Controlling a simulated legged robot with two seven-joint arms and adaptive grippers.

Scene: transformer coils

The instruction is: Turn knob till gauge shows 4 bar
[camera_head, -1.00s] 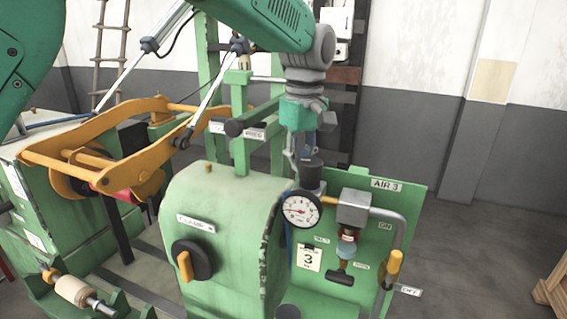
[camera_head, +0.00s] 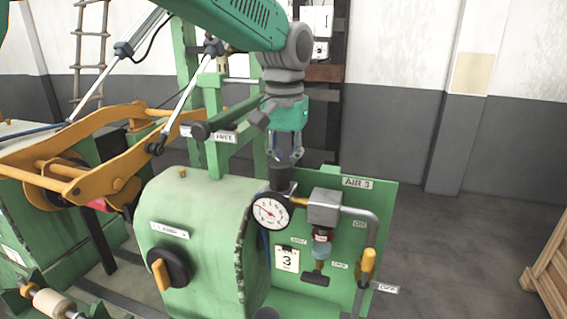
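The black knob (camera_head: 279,178) stands upright on top of the air regulator, just above the gauge. The round white gauge (camera_head: 270,212) has a black rim and a red needle pointing to the left, slightly upward; its figures are too small to read surely. My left gripper (camera_head: 285,160) points down from above, its fingertips at the top of the knob. I cannot tell whether the fingers grip the knob or only stand around it. My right gripper is not in view.
A green panel (camera_head: 345,225) marked AIR 3 carries a pipe and a yellow-handled lever (camera_head: 367,262) right of the gauge. The green machine housing (camera_head: 205,225) with a black and yellow switch (camera_head: 167,268) stands to the left. A wooden crate (camera_head: 548,265) is at far right.

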